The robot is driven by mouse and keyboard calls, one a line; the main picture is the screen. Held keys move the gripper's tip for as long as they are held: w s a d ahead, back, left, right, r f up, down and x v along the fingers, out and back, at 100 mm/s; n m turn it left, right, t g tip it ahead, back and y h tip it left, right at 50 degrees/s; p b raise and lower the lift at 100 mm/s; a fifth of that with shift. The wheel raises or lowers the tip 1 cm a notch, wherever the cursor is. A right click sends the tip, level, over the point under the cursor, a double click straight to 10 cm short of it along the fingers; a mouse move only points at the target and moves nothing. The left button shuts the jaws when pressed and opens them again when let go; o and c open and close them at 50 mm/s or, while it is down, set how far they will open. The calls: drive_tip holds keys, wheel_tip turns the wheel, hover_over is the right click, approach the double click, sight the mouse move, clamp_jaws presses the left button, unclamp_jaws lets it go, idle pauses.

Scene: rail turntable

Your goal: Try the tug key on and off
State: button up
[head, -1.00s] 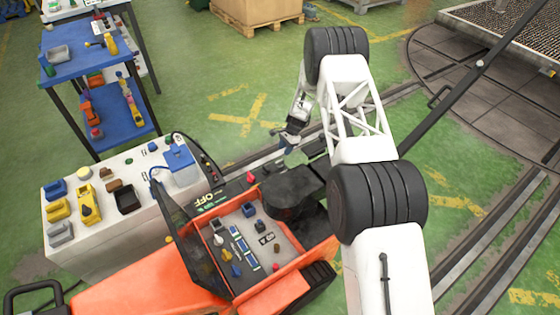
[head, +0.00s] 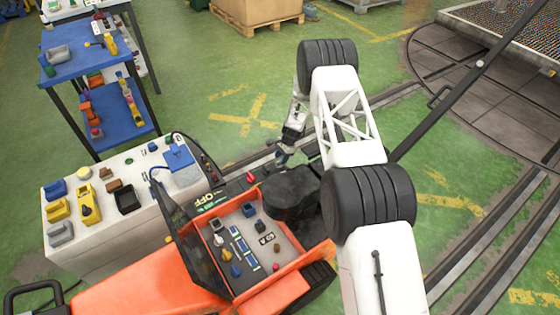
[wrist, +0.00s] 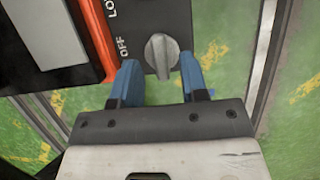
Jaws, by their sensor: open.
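The tug key (wrist: 161,52), a grey knob with a raised grip, sits on a dark panel (wrist: 148,12) in the wrist view. White lettering "OFF" stands to its left, and part of another word stands above that. My gripper (wrist: 161,72) is open, with its blue fingers on either side of the key's lower end. I see a gap on both sides and cannot tell their depth relative to the key. In the head view my gripper (head: 283,157) is small, beside the orange tug (head: 150,292). The key cannot be made out there.
The tug's tray (head: 262,222) holds several small items. Rails (head: 505,240) cross the green floor at right.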

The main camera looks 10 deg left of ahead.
drive_tip(key=shift+x, duration=0.9)
clamp_jaws()
